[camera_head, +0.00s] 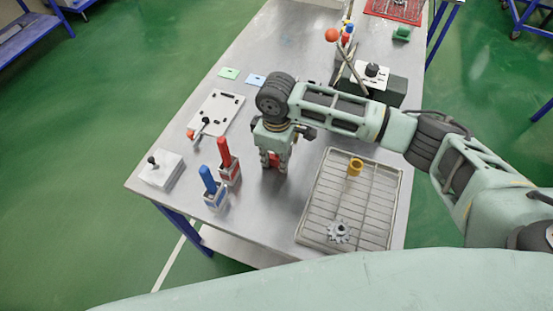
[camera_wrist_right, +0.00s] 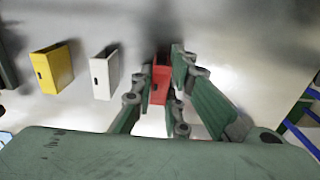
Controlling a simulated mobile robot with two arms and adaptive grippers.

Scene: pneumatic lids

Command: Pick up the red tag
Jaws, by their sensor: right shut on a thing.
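The red tag (camera_wrist_right: 160,86) is a red block with a small dark hole, between the fingers of my right gripper in the right wrist view. A bit of the red tag (camera_head: 273,160) shows between the fingertips in the head view. My right gripper (camera_head: 274,158) points down near the middle of the metal table and is shut on the tag. Whether the tag touches the table, I cannot tell. A white tag (camera_wrist_right: 104,73) and a yellow tag (camera_wrist_right: 52,69) stand to its left in the right wrist view. My left gripper is out of view.
The metal table (camera_head: 170,120) holds a red-handled clamp (camera_head: 228,165) and a blue-handled one (camera_head: 210,185) left of the gripper. Green (camera_head: 229,73) and blue (camera_head: 256,80) cards lie behind.

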